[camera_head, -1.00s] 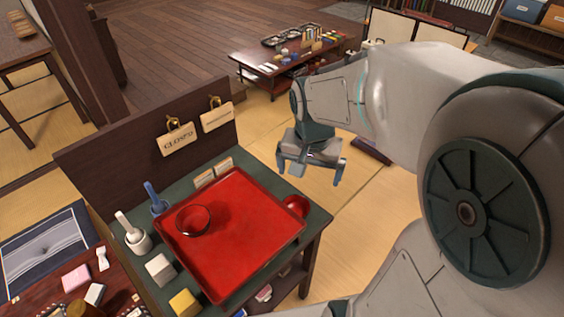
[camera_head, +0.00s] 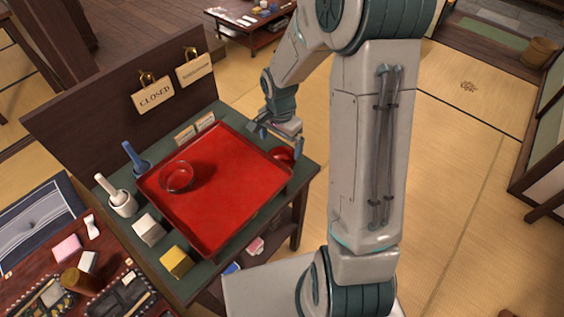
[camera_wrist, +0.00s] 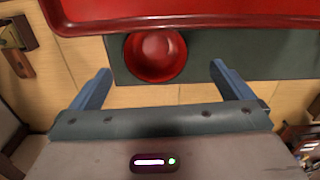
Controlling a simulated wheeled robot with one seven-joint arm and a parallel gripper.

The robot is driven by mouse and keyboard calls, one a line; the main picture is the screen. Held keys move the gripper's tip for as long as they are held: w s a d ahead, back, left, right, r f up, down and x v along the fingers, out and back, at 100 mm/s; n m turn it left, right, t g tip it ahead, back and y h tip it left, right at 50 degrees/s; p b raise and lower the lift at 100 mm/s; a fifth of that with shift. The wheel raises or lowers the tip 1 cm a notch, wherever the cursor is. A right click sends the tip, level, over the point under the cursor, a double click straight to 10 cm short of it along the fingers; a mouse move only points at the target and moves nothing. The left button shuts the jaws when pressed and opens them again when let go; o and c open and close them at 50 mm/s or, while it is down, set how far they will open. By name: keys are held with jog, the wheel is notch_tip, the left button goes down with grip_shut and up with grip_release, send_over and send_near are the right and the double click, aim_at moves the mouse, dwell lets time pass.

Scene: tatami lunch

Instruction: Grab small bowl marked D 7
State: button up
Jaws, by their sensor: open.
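A small red bowl (camera_head: 281,154) sits on the green table top beside the right corner of the red tray, partly hidden by my gripper in the head view. The wrist view shows this bowl (camera_wrist: 157,52) from above, round and seemingly empty, close to the tray's rim. No D 7 mark is readable. My gripper (camera_head: 275,140) is open and empty above the bowl. In the wrist view the bowl lies between and slightly beyond the two blue fingers, apart from both. A second, larger-looking red bowl (camera_head: 177,176) stands on the tray.
The red tray (camera_head: 225,215) covers most of the green table (camera_head: 309,168). A white mortar with pestle (camera_head: 122,202), a blue utensil (camera_head: 137,160), and white and yellow blocks (camera_head: 176,261) line its left side. A dark panel (camera_head: 85,125) with hanging signs stands behind.

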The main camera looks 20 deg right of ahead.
jog(key=shift+s+d+f+p, duration=0.1)
jog(key=shift+s+f+p, duration=0.1)
jog(key=shift+f, duration=1.5)
jog(key=shift+s+d+f+p, duration=0.1)
jog(key=shift+f+p, duration=0.05)
jog(key=shift+f, duration=1.55)
jog(key=c, duration=1)
